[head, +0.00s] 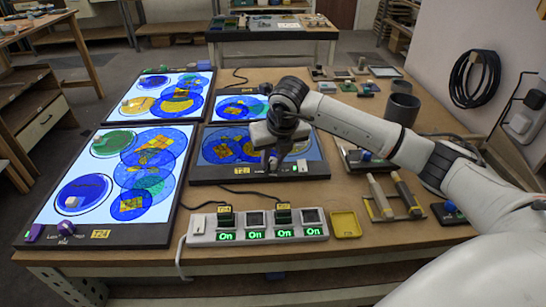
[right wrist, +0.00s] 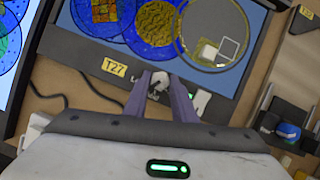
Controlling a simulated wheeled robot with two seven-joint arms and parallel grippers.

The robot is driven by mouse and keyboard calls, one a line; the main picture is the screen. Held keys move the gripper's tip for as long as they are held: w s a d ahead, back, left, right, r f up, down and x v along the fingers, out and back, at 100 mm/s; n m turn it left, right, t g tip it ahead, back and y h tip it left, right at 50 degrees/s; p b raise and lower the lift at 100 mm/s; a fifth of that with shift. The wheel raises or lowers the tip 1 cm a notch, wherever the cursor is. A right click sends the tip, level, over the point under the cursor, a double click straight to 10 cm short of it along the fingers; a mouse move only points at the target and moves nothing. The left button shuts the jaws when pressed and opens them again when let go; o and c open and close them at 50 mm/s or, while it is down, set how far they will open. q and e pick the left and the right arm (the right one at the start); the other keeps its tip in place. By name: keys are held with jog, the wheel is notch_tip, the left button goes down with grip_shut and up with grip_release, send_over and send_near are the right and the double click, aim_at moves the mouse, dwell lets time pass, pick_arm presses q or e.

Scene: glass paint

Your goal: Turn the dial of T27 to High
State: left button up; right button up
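The T27 light panel (head: 222,172) is a dark-framed lit board with blue and clear glass discs, dimmer than the boards around it. Its yellow T27 tag (right wrist: 114,67) is on the front edge. The small pale dial (right wrist: 158,86) sits on that edge, right of the tag. My right gripper (right wrist: 159,78) is over the front edge, its two purple fingers apart on either side of the dial. Whether they touch it is unclear. In the head view the right gripper (head: 272,164) largely hides the dial. My left gripper is not in view.
A power strip (head: 258,236) with several green "On" displays lies in front of T27. Panel T24 (head: 42,216) is at left. A yellow dish (head: 346,224) and a rack with rods (head: 392,196) are at right. Cables lie between the panel and strip.

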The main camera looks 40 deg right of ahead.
grip_shut()
jog(key=shift+n+b, duration=0.35)
jog(key=shift+n, duration=0.05)
jog(key=shift+d+f+n+y+b, duration=0.1)
jog(key=shift+d+n+y+b, duration=0.05)
jog(key=shift+n+y+b, duration=0.7)
jog(key=n+y+b, duration=0.1)
jog(key=n, duration=0.3)
jog(key=shift+d, duration=0.1)
jog(key=shift+w+d+n+y+b, duration=0.1)
jog(key=shift+n+y+b, duration=0.35)
jog(key=shift+n, duration=0.8)
jog(key=n, duration=0.1)
jog(key=n+g, duration=0.1)
jog(key=shift+r+n+y, duration=0.2)
jog(key=shift+n+y, duration=0.2)
jog(key=n, duration=0.2)
jog(key=n+g+y, duration=0.1)
jog(key=n, duration=0.1)
jog(key=n+g, duration=0.1)
jog(key=n, duration=0.1)
jog(key=shift+w+d+n, duration=0.15)
jog(key=shift+w+n, duration=0.1)
jog(key=shift+n, duration=0.05)
